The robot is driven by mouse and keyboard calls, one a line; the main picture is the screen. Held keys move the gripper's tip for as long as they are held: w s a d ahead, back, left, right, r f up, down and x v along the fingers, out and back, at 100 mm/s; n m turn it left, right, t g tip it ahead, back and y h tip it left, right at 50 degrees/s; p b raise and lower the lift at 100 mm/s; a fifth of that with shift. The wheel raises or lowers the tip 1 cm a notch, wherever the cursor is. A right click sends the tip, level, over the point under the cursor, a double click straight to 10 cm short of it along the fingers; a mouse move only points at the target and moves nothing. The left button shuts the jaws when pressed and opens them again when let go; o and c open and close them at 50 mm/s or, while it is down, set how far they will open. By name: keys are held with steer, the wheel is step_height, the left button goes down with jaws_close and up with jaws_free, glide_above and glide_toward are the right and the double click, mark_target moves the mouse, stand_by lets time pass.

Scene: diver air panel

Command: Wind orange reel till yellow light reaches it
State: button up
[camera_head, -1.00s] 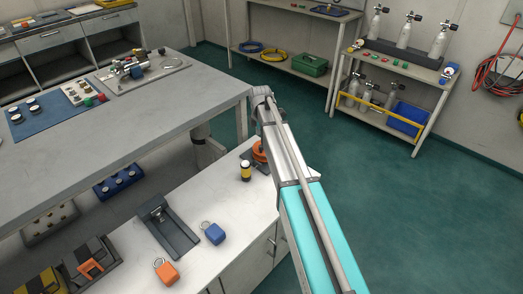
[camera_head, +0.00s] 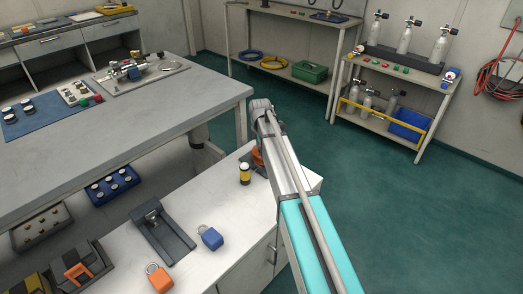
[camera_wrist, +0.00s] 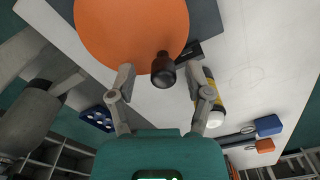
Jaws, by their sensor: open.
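The orange reel (camera_wrist: 130,30) fills the top of the wrist view as a flat disc on a dark mount. A black crank knob (camera_wrist: 163,68) stands at its lower edge. My gripper (camera_wrist: 160,75) is open, with one finger on each side of the knob; I cannot tell whether either touches it. In the head view, only a sliver of the orange reel (camera_head: 257,156) shows beside my arm, which hides the gripper. The yellow light (camera_head: 244,175), a small yellow and black cylinder with a pale cap, stands left of the reel; it also shows beside my right finger in the wrist view (camera_wrist: 213,95).
A blue padlock (camera_head: 210,238), an orange padlock (camera_head: 159,279) and a dark grey bracket (camera_head: 163,232) lie on the white counter (camera_head: 200,200). A grey table (camera_head: 130,130) stands behind. Green floor (camera_head: 360,210) is open to the right.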

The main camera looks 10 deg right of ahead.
steer(key=shift+c, duration=0.3)
jaws_close()
steer(key=shift+d, duration=0.2)
steer(key=shift+w+a, duration=0.1)
steer(key=shift+a, duration=0.05)
steer(key=shift+w+a+m, duration=0.15)
steer(key=shift+m, duration=0.25)
steer(key=shift+w+a+m, duration=0.15)
steer(key=shift+w+m, duration=0.1)
steer(key=shift+m, duration=0.7)
steer(key=shift+w+a+m, duration=0.15)
steer(key=shift+w+m, duration=0.05)
steer(key=shift+m, duration=0.8)
steer(key=shift+w+a+m, duration=0.15)
steer(key=shift+w+m, duration=0.1)
steer(key=shift+m, duration=0.7)
